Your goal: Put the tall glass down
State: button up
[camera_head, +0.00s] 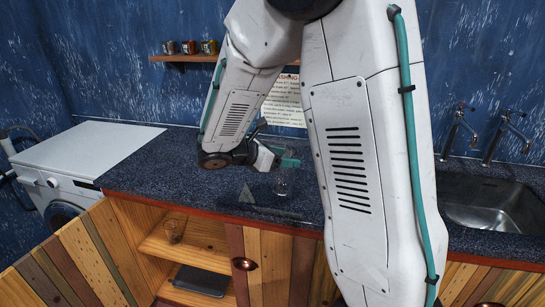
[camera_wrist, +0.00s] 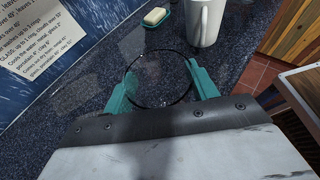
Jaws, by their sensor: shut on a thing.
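The tall glass is clear and hard to make out. In the head view the glass (camera_head: 282,186) hangs below the teal fingers, over the dark speckled counter (camera_head: 150,170). In the wrist view I look down on the round rim of the glass (camera_wrist: 159,80), with one teal finger on each side. My gripper (camera_head: 286,161) is shut on the glass; it also shows in the wrist view (camera_wrist: 160,88). The glass looks upright. I cannot tell whether its base touches the counter.
A white mug (camera_wrist: 205,22) and a soap bar (camera_wrist: 155,16) stand beyond the glass. A sink (camera_head: 490,205) and taps are at the right. A small grey triangular thing (camera_head: 246,195) is left of the glass. Below, an open cabinet (camera_head: 205,235) holds another glass (camera_head: 173,232).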

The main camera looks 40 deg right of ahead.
jog(key=w+d+f, duration=0.1)
jog(key=w+f, duration=0.1)
jog(key=w, duration=0.4)
jog(key=w+d+f, duration=0.1)
jog(key=w+f, duration=0.1)
jog(key=w, duration=0.3)
jog(key=shift+w+f, duration=0.3)
jog(key=shift+w, duration=0.1)
jog(key=shift+f, duration=0.15)
jog(key=o, duration=1.4)
